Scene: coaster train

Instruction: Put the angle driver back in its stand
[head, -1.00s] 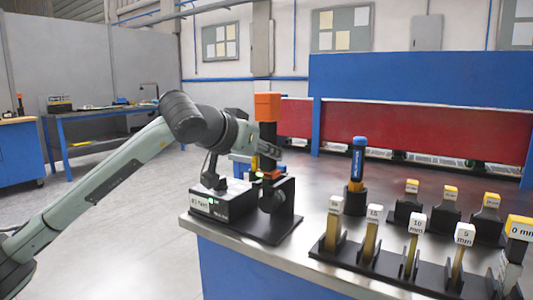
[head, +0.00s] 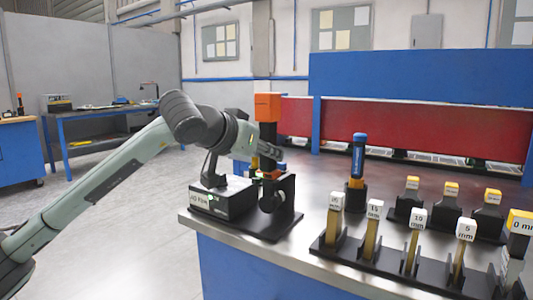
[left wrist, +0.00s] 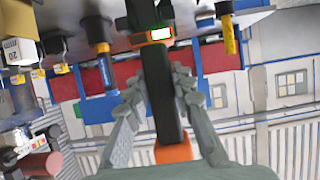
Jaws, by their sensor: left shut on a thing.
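The angle driver stands upright in the head view, with an orange battery end (head: 268,107) on top and a dark body below. My left gripper (left wrist: 158,90) is shut on its black handle (left wrist: 160,100), with a finger on each side in the left wrist view. The driver's head with a lit display (left wrist: 160,33) is at the top of that view. The black stand (head: 280,206) is at the table's left corner, directly below the driver. The wrist hides part of the driver's lower end, so I cannot tell whether it is seated. My right gripper is not in view.
A black box (head: 222,202) with a green light sits beside the stand. A blue-capped tool (head: 358,160) stands upright to the right. A black rack (head: 385,262) with several labelled gauges fills the front right. A few yellow-topped pieces (head: 451,190) stand behind it.

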